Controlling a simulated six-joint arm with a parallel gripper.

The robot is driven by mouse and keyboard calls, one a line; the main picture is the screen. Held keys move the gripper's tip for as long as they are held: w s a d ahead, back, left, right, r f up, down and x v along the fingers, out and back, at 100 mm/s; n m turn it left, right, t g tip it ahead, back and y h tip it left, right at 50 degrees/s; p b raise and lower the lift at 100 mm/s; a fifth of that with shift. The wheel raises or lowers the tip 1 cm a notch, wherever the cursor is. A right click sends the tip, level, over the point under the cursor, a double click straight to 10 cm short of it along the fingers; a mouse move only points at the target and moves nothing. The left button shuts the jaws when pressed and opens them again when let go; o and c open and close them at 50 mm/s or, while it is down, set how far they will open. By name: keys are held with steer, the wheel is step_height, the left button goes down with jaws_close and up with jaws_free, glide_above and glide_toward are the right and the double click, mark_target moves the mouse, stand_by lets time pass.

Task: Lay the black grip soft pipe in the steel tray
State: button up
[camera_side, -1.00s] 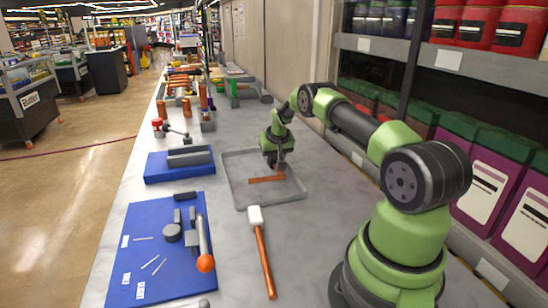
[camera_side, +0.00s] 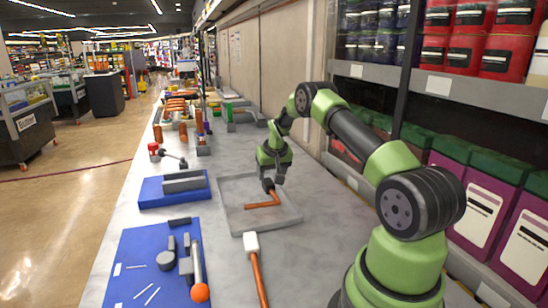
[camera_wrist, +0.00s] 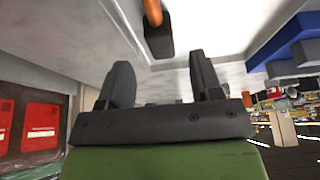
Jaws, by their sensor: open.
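The soft pipe (camera_side: 262,206) is orange-brown and bent, and lies inside the grey steel tray (camera_side: 291,219), apparently on its floor. Its black grip (camera_wrist: 159,42) shows in the wrist view just beyond my fingertips, with part of the orange pipe (camera_wrist: 153,12) running out at the top edge. My gripper (camera_side: 270,182) is over the tray in the side view, right by the grip end of the pipe. In the wrist view its two black fingers (camera_wrist: 160,72) stand apart with nothing between them. The side view is too small to show any gap between fingers and grip.
A blue block with a grey part (camera_side: 174,190) stands left of the tray. A blue mat (camera_side: 140,255) with tools lies nearer. A white-headed mallet (camera_side: 251,244) lies just in front of the tray. Shelves of boxes (camera_side: 470,180) line the right side.

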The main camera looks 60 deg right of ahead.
mark_target(274, 194)
steer(key=s+a+r+n+t+y, duration=0.1)
steer(key=s+a+r, duration=0.1)
steer(key=a+r, duration=0.95)
steer(key=s+a+r+n+t+y, duration=0.1)
steer(key=s+a+r, duration=0.2)
steer(key=a+r, duration=0.8)
steer(key=s+a+r+n+t+y, duration=0.2)
steer(key=s+a+n+y, duration=0.1)
steer(key=s+a, duration=1)
steer(key=s, duration=0.3)
steer(key=shift+s+r, duration=0.15)
steer(key=shift+s, duration=0.2)
